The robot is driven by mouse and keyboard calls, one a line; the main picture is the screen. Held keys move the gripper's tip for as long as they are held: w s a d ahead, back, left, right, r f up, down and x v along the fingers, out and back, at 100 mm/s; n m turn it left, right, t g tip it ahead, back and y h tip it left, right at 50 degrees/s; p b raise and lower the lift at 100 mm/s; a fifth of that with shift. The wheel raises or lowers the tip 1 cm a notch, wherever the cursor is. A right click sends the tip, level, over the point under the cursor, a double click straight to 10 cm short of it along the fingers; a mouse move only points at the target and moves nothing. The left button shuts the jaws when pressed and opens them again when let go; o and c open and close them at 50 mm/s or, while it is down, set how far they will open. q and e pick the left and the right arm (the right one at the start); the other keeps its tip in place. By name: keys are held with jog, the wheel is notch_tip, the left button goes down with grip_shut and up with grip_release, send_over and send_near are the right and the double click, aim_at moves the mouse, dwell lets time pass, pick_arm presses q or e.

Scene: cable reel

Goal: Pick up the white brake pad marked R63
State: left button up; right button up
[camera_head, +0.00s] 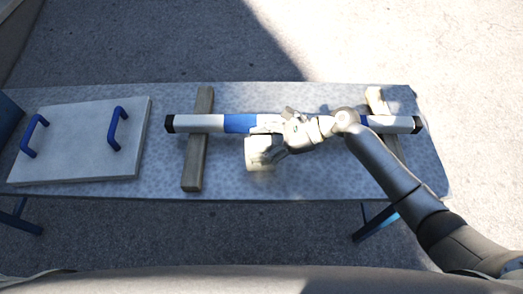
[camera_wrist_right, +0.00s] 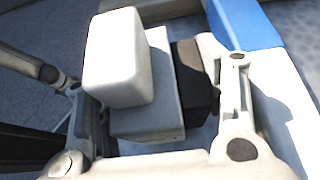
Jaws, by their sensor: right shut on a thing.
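The white brake pad (camera_head: 262,152) is a pale block at the front side of the long bar, held by my right gripper (camera_head: 287,140). No R63 marking can be read. The pad is close to the bar in the head view; whether it touches the bar or the table cannot be told. My left gripper is not in view.
A white and blue bar with black ends (camera_head: 200,123) lies across two wooden blocks (camera_head: 193,165) on a speckled table (camera_head: 230,185). A white board (camera_head: 80,150) with two blue handles lies at the left. Bare table shows between board and bar.

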jog(key=shift+r, duration=0.25)
